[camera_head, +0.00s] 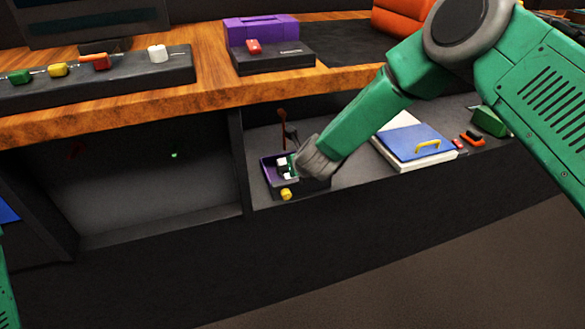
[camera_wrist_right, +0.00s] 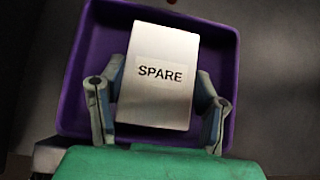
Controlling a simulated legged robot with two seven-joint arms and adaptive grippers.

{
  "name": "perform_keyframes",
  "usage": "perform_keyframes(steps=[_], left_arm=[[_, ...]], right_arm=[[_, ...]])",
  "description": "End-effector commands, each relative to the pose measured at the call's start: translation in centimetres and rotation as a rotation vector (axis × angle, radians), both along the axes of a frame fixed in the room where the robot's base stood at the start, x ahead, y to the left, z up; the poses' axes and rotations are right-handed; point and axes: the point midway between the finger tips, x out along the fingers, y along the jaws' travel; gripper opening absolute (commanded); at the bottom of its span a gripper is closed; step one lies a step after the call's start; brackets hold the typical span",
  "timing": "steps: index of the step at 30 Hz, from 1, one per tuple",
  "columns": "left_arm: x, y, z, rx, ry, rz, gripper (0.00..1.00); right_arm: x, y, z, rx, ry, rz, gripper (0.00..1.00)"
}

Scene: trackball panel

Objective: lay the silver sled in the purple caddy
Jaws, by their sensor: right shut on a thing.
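The silver sled (camera_wrist_right: 158,75), a pale metal block labelled SPARE, is between the fingers of my right gripper (camera_wrist_right: 158,103) in the right wrist view. The fingers are shut on its two sides. The purple caddy (camera_wrist_right: 77,100), a shallow open tray, lies behind and around the sled in that view. I cannot tell whether the sled touches its floor. In the head view the caddy (camera_head: 268,178) is on the lower shelf, and my right gripper (camera_head: 286,167) is over it, partly hiding it. My left gripper is out of view; only a bit of its arm shows at the left edge.
A yellow knob (camera_head: 286,194) is at the caddy's front. A blue panel with a yellow handle (camera_head: 428,147) lies on a white block to the right. A purple-topped box (camera_head: 262,32) and a row of coloured knobs (camera_head: 57,70) stand on the wooden desk above.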

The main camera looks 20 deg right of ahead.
Motion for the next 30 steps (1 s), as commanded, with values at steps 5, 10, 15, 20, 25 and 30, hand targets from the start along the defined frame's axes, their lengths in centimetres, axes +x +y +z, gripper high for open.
perform_keyframes(steps=[5,10,15,20,25,30], left_arm=[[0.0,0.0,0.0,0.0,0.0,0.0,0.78],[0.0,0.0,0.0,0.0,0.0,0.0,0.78],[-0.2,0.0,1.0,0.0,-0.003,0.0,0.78],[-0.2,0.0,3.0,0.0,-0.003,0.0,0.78],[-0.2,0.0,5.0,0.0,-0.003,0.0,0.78],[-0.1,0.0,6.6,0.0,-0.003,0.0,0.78]], right_arm=[[0.0,0.1,0.0,-0.001,-0.001,0.001,0.81],[0.0,0.2,0.0,-0.003,0.0,0.001,0.81],[0.0,0.2,1.1,-0.003,-0.001,0.003,0.81],[0.0,0.1,3.7,0.001,0.0,-0.001,0.81],[0.0,0.1,6.2,-0.001,0.0,-0.001,0.81],[0.0,0.1,8.4,0.001,0.0,-0.001,0.81]])
